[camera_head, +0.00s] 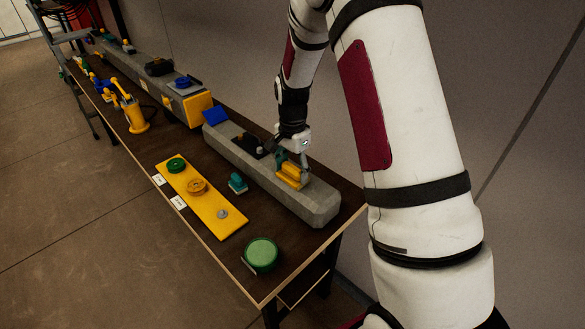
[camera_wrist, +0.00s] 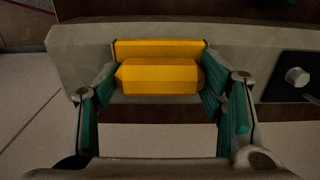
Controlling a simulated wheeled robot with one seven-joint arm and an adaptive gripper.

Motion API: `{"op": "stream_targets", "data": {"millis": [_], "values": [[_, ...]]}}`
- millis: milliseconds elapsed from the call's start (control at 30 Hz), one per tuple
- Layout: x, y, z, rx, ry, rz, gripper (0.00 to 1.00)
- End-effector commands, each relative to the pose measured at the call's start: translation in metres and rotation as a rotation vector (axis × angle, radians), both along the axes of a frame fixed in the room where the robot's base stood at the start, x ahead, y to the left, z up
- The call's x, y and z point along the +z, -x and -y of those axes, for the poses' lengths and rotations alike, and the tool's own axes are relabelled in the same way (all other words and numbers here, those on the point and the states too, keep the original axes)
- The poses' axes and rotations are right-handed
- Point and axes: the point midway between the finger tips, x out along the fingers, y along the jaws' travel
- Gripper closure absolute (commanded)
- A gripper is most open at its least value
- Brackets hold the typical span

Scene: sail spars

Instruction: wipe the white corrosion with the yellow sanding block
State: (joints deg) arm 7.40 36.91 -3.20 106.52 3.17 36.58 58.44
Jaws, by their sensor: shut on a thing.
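The yellow sanding block (camera_head: 289,176) is at the near end of the grey spar (camera_head: 250,172), on or just above its top; I cannot tell whether it touches. In the wrist view the block (camera_wrist: 158,76) shows a long yellow grip in front of a wider yellow part. My gripper (camera_head: 292,163) is shut on the block, with its teal-padded fingers at both ends of the grip in the wrist view (camera_wrist: 160,82). I cannot make out any white corrosion in either view; the block and gripper cover part of the spar's surface.
A black fitting with a knob (camera_wrist: 297,77) sits on the spar beside the gripper. A blue block (camera_head: 215,116) is at the spar's far end. In front are a teal-topped block (camera_head: 237,183), a yellow board (camera_head: 211,207) with round parts, and a green tin (camera_head: 262,253).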

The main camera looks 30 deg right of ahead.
Motion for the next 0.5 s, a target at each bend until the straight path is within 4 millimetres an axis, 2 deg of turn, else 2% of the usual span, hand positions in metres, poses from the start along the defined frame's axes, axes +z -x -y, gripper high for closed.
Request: {"op": "stream_targets", "data": {"millis": [267,500], "values": [[-0.001,-0.001,0.0,0.0,0.0,0.0,0.59],[-0.002,-0.014,-0.005,0.003,0.0,0.001,0.59]]}}
